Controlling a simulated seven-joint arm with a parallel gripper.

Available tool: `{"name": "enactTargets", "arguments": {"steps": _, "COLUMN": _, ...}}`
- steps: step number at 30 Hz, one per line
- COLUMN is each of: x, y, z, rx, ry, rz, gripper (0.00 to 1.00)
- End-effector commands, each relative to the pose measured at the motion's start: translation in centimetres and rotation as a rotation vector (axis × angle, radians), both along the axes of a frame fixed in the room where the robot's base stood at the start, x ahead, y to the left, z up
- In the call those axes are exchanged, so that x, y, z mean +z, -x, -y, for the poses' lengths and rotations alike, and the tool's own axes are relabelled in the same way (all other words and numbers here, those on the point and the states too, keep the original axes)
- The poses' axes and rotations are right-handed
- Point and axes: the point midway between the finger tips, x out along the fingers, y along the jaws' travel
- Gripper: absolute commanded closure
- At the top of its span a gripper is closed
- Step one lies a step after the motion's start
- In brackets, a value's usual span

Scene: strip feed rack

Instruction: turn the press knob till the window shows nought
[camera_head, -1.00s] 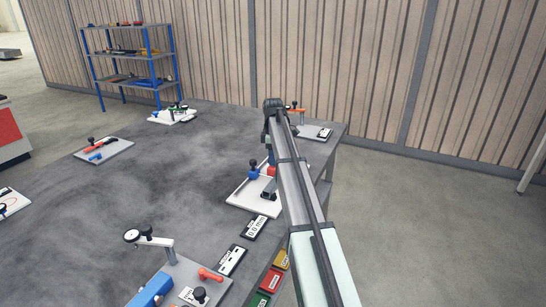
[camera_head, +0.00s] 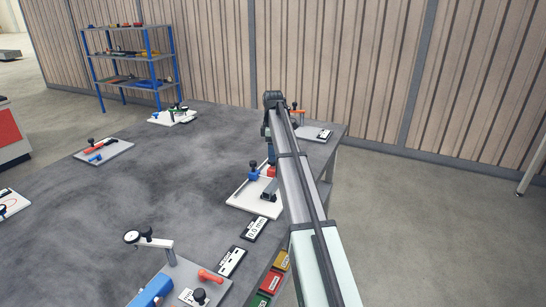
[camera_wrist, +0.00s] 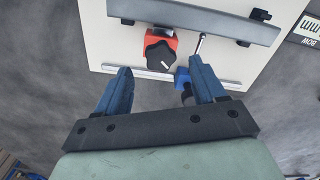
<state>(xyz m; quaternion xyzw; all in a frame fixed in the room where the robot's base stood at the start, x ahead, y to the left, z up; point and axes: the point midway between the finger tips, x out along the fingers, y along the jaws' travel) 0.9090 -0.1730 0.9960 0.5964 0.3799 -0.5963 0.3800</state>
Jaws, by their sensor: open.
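A black lobed knob (camera_wrist: 160,55) with a pale mark sits on a red block (camera_wrist: 172,38), over a white plate (camera_wrist: 110,50). In the head view the red block (camera_head: 272,171) shows on the white plate (camera_head: 240,199), partly behind my arm. My gripper (camera_wrist: 159,68) is open and empty. Its blue fingers point toward the knob, one to each side in the picture, with no contact visible. A black-framed display card (camera_head: 256,229) beside the plate seems to read 0.0 mm; only part of it (camera_wrist: 308,27) shows in the wrist view.
A grey bar (camera_wrist: 195,20) crosses the plate beyond the knob. A blue part (camera_wrist: 183,80) and a thin metal rod (camera_wrist: 200,43) are near the right finger. Another white card (camera_head: 232,261) and a dial gauge stand (camera_head: 150,240) are nearer the front. The table's middle is clear.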

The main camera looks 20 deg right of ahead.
Motion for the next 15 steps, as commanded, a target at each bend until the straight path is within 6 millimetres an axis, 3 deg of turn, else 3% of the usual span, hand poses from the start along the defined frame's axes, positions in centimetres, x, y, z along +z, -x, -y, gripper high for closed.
{"name": "enactTargets", "arguments": {"steps": 9, "x": 6.4, "y": -0.2, "z": 0.0, "rx": 0.0, "ry": 0.001, "rz": 0.002, "gripper": 0.3}}
{"name": "enactTargets", "arguments": {"steps": 15, "x": 9.1, "y": -0.1, "z": 0.0, "rx": 0.0, "ry": 0.0, "rz": 0.001, "gripper": 0.3}}
